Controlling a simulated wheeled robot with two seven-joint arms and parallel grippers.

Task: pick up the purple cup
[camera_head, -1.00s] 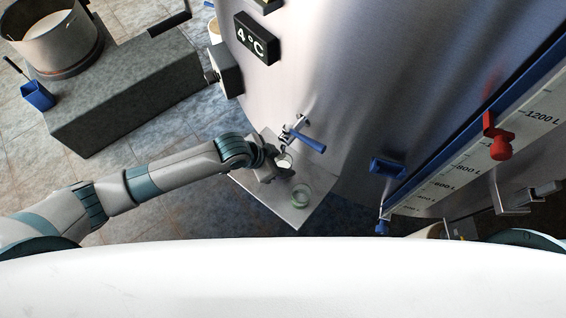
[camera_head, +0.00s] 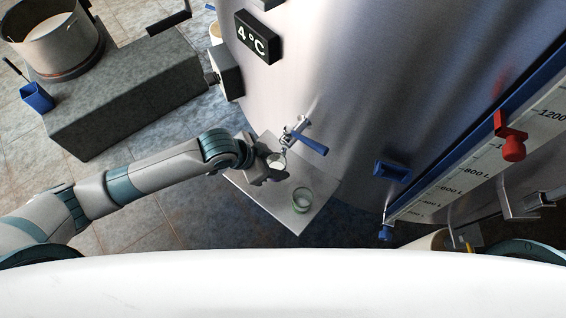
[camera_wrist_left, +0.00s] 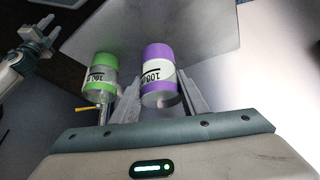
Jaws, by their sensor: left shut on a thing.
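The purple cup (camera_wrist_left: 158,60) stands out in the left wrist view, with a white label band and a clear section at its near end. My left gripper (camera_wrist_left: 160,100) has a finger on each side of it and is shut on it. In the head view my left gripper (camera_head: 272,167) is at the plate by the tank, and the cup's pale open rim (camera_head: 277,160) shows at its fingers. I cannot tell whether the cup touches the plate. My right gripper (camera_wrist_left: 38,42) shows small at the upper left of the left wrist view; its jaw state is unclear.
A green cup (camera_head: 302,199) stands on the grey plate (camera_head: 288,222), close to the purple one. A blue-handled tap (camera_head: 310,143) juts from the steel tank (camera_head: 340,90) just above the left gripper. A stone block (camera_head: 125,100) with a pot (camera_head: 55,45) stands upper left.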

